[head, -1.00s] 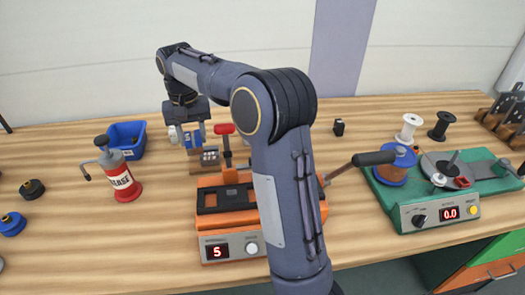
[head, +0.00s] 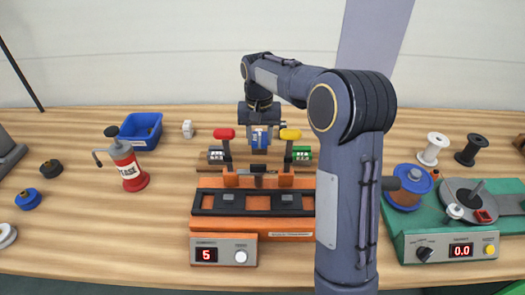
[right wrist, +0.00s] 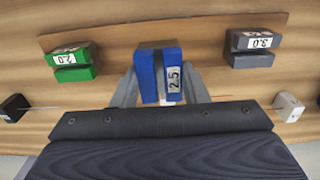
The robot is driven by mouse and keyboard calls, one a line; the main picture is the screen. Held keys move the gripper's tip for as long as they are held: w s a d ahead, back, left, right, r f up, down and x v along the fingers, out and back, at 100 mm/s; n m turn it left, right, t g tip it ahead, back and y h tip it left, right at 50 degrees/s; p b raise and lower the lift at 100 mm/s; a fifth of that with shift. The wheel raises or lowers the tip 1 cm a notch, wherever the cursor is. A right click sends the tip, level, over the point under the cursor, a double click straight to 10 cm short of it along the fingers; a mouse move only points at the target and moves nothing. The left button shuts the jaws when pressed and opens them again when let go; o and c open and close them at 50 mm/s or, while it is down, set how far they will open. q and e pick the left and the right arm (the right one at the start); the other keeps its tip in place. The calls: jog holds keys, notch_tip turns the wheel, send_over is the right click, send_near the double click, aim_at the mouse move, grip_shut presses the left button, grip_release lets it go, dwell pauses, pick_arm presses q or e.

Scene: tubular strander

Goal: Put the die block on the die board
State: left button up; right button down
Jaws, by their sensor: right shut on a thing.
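The blue die block labelled 2.5 (right wrist: 165,76) is between the fingers of my right gripper (head: 260,134), which is shut on it. The held block is between these two, over the board's middle. I cannot tell whether it touches the board. My left gripper is not in view.
The orange machine (head: 250,226) stands in front of the board, with upright red (head: 224,134) and yellow (head: 290,134) handles close beside the gripper. A green machine (head: 425,222) is right.

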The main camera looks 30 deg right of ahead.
aim_at(259, 142)
jog(key=shift+f, duration=2.35)
jog(key=shift+f, duration=0.1)
jog(key=c, duration=0.8)
grip_release()
jog(key=shift+c, duration=0.2)
jog(key=shift+r, duration=0.2)
notch_tip(259, 142, up, 7)
jog(key=shift+r, duration=0.15)
